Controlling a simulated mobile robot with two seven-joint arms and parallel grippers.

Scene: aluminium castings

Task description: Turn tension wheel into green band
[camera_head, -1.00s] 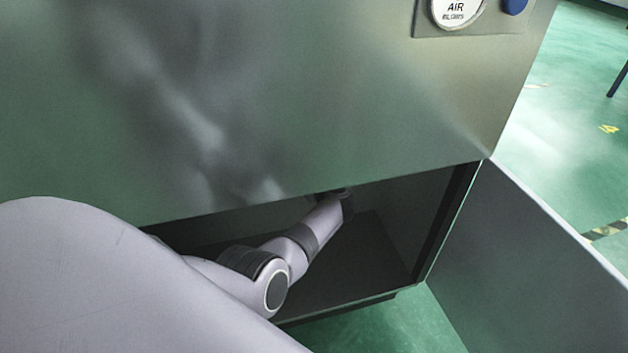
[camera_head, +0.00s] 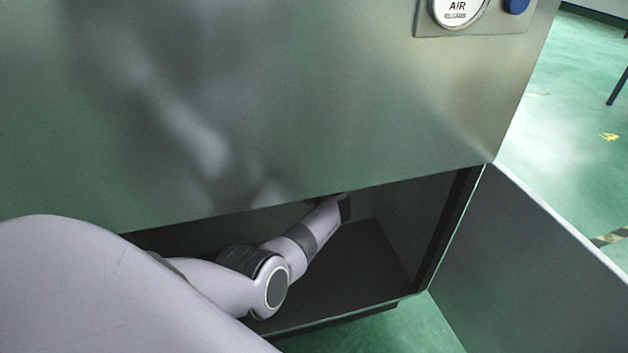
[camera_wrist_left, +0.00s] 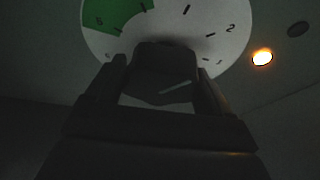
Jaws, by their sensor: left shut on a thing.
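In the left wrist view, a round white dial (camera_wrist_left: 222,30) carries dark tick marks and numbers, and a green band (camera_wrist_left: 112,14) lies at its upper left. The dark tension wheel (camera_wrist_left: 165,58) stands in front of the dial's lower part. My left gripper (camera_wrist_left: 160,82) is shut on the wheel, with one finger on each side. A short pale line shows between the fingers; I cannot tell which part it belongs to. In the head view my left arm reaches into the low cabinet opening, and the panel edge hides most of the gripper. My right gripper is not in view.
The machine's metal front panel (camera_head: 330,110) hangs over the dark cabinet opening (camera_head: 390,245). An open door (camera_head: 540,270) stands at the right. A lit orange lamp (camera_wrist_left: 262,57) and a dark round part (camera_wrist_left: 298,29) sit right of the dial.

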